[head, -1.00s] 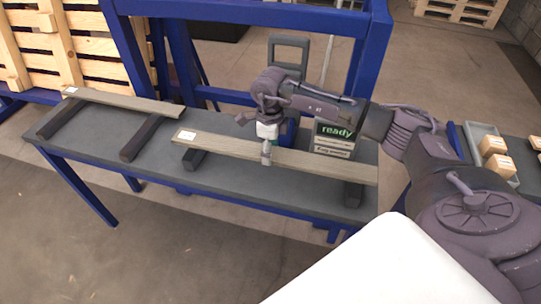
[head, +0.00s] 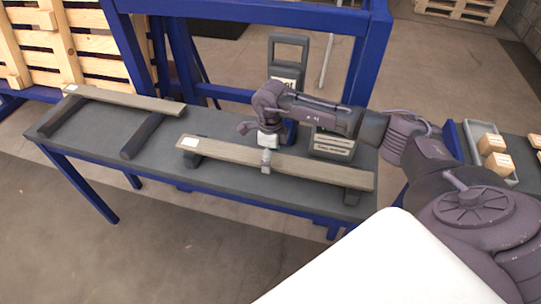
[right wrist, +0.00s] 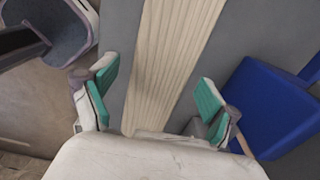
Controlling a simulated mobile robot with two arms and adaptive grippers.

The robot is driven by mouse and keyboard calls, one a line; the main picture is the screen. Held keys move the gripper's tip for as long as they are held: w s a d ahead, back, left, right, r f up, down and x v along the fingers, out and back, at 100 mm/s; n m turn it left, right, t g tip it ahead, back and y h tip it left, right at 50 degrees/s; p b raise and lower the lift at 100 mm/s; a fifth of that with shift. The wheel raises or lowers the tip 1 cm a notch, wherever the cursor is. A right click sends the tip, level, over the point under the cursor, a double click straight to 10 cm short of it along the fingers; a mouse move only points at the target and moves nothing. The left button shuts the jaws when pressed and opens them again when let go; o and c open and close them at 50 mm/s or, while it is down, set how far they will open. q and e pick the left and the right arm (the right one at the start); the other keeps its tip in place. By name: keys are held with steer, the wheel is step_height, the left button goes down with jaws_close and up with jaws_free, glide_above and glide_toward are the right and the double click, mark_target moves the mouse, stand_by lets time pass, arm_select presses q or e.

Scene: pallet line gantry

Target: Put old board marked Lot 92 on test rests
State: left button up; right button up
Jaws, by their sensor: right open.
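The label is too small to read. My right gripper (head: 266,161) is at the board's middle. In the right wrist view its green-padded fingers (right wrist: 157,97) stand open on either side of the board (right wrist: 172,55), with gaps showing. A second labelled board (head: 125,98) lies on two other dark bars (head: 143,136) at the left. My left gripper is not in view.
A dark device with a handle (head: 289,41) and a box with printed labels (head: 332,147) stand behind the board, partly hidden by my arm. A blue frame (head: 240,14) rises behind the bench (head: 240,184). A tray of small boxes (head: 490,147) is at right.

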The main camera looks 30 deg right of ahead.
steer(key=shift+r, duration=0.1)
steer(key=shift+r, duration=0.2)
step_height(320, 180, up, 12)
steer(key=b, duration=0.2)
steer(key=shift+f, duration=0.15)
